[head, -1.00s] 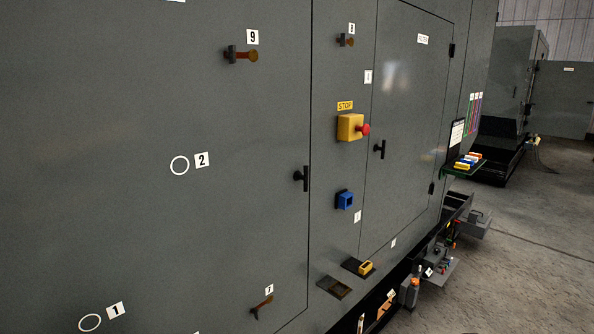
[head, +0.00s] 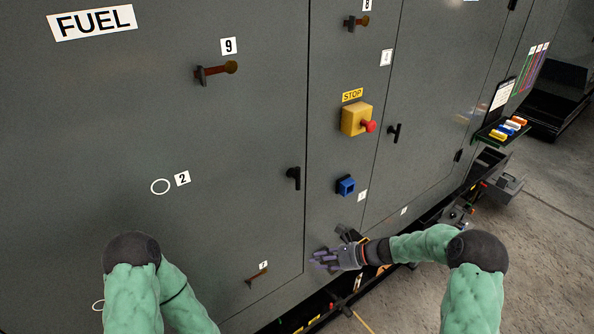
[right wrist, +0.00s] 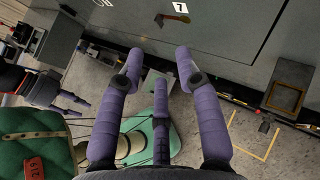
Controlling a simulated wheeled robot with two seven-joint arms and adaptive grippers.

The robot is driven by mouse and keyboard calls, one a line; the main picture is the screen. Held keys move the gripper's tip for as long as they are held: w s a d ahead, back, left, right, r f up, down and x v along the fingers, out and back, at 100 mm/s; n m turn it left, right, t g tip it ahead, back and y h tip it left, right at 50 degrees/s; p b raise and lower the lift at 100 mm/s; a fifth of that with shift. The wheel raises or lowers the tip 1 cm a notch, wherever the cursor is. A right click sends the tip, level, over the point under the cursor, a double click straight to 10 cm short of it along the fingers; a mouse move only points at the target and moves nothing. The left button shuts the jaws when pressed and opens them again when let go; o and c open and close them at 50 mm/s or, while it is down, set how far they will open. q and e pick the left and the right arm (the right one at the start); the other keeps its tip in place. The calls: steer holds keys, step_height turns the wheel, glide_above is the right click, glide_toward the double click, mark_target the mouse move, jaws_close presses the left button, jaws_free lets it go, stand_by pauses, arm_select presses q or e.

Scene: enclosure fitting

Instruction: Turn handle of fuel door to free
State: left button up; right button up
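The fuel door (head: 235,130) is the large grey panel at the left in the head view, with a FUEL label (head: 92,22) at its top. Its handle (head: 294,177) is a small black lever on the door's right edge, with its grip pointing down. My right gripper (head: 325,258) is low, below and right of the handle and well apart from it. In the right wrist view its purple fingers (right wrist: 160,65) are spread and empty. My left gripper (right wrist: 75,104) shows small at the left of that view, its fingers apart; in the head view it is hidden.
Right of the door are a yellow stop box (head: 355,119) with a red button, a blue socket (head: 345,187) and another black handle (head: 394,133). Rusty latches 9 (head: 216,71) and 7 (head: 257,276) stick out from the door. Open floor (head: 540,220) lies at the right.

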mark_target(299, 174)
steer(key=w+d+r+m+t+y+p, duration=0.1)
steer(key=w+r+t+y+p, duration=0.3)
steer(key=r, duration=0.9)
steer(key=w+d+r+m+g+y+p, duration=0.15)
steer(key=w+r, duration=0.35)
steer(key=r, duration=0.8)
steer(key=shift+t+h, duration=0.25)
steer(key=shift+t, duration=0.2)
steer(key=p+x, duration=0.3)
steer(key=x, duration=0.8)
steer(key=shift+w+f, duration=0.1)
steer(key=shift+f, duration=0.1)
steer(key=shift+d, duration=0.1)
jaws_close()
